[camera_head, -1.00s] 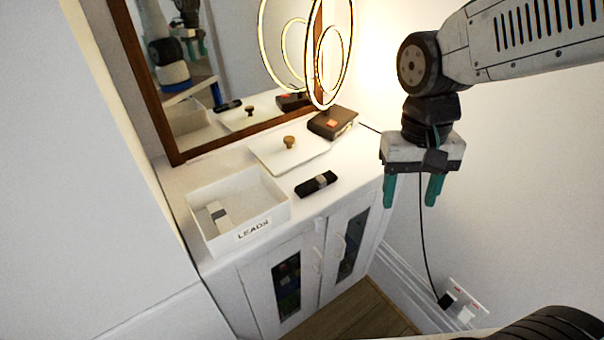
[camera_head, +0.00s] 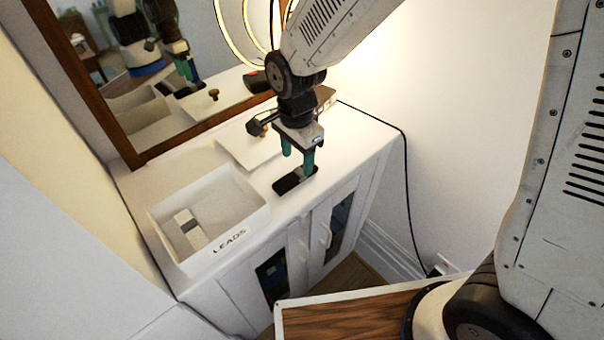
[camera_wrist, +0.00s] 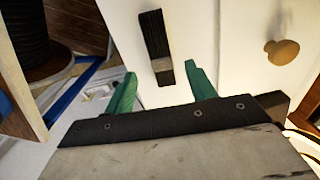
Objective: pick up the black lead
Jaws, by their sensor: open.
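The black lead (camera_head: 290,181) is a dark, flat bundle lying on the white cabinet top, to the right of the box labelled LEADS. In the wrist view the lead (camera_wrist: 154,38) shows as a ribbed black strip with a grey band, ahead of my fingertips. My gripper (camera_head: 297,163) is open, with its two green fingers pointing down just above the lead.
The white LEADS box (camera_head: 252,226) is open and holds a white and grey item (camera_head: 190,228). A white lid (camera_head: 244,150) with a round wooden knob (camera_wrist: 282,51) lies behind the lead. A mirror (camera_head: 130,70) and ring lamp stand at the back. A black cable (camera_head: 406,185) hangs at right.

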